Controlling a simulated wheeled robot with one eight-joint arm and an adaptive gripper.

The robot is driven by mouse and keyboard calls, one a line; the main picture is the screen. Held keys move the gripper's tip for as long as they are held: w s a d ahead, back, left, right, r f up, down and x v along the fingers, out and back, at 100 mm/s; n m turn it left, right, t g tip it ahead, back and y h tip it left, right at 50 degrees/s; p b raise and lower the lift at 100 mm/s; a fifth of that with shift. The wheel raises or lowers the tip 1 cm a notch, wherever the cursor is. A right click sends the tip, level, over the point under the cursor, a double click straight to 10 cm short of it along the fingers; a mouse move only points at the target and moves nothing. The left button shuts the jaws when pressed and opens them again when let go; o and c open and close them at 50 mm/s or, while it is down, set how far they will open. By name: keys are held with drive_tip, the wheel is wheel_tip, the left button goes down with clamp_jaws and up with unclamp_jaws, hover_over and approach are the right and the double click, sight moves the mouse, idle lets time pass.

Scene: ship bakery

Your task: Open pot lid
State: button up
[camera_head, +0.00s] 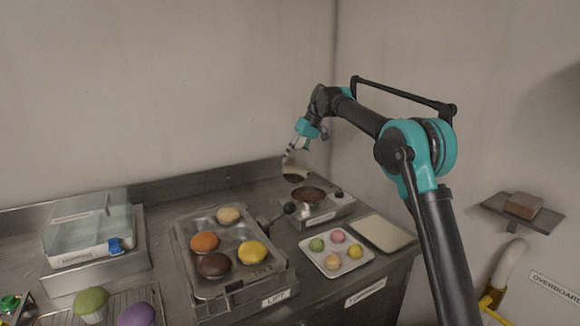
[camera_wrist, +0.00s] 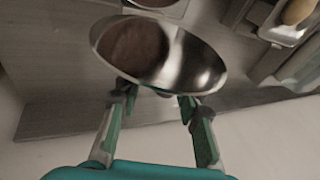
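The pot (camera_head: 309,196) sits on a small hot plate at the back of the counter. It is uncovered and its brown contents show. The shiny metal pot lid (camera_head: 295,170) is off the pot, tilted, behind and slightly left of it in the head view. In the wrist view the lid (camera_wrist: 185,60) is a large oval with a brownish patch, just past my fingertips. My gripper (camera_head: 299,146) is above the lid, and its two fingers (camera_wrist: 157,96) stand apart at the lid's near edge, seemingly closed around its handle. The handle itself is mostly hidden.
In front is a metal tray (camera_head: 228,260) with several larger buns. A glass-topped box (camera_head: 75,240) stands left. Walls close off the back and right.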

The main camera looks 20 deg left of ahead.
drive_tip(key=v, duration=0.8)
drive_tip(key=shift+d+r, duration=0.25)
drive_tip(key=shift+w, duration=0.1)
